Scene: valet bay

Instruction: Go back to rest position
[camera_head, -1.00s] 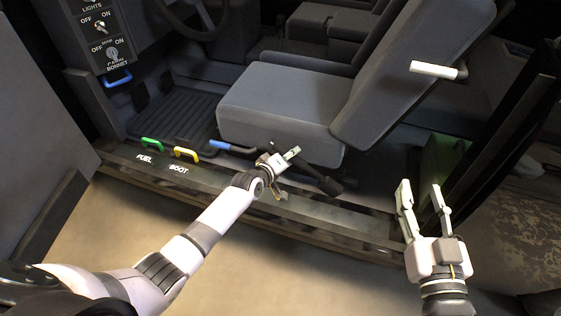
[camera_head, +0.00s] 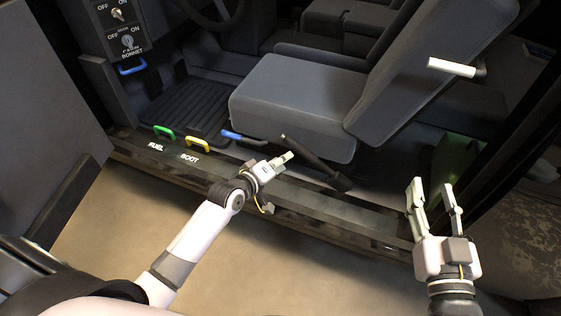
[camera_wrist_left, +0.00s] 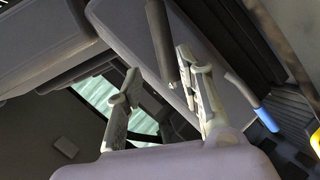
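My left gripper (camera_head: 285,158) is in front of the car's sill, just left of a dark lever (camera_head: 312,160) beside the seat base. In the left wrist view its two fingers (camera_wrist_left: 160,85) stand apart with nothing between them, and the dark lever (camera_wrist_left: 158,40) shows beyond. My right gripper (camera_head: 434,195) points up toward the car at the right, its fingers apart and empty. Both arms reach forward. No loose object is held.
The grey seat (camera_head: 300,100) stands behind the sill (camera_head: 320,205). Green (camera_head: 164,132), yellow (camera_head: 197,145) and blue (camera_head: 243,138) handles lie left of my left gripper. A white-ended handle (camera_head: 452,68) juts from the backrest. The beige floor (camera_head: 290,270) between my arms is clear.

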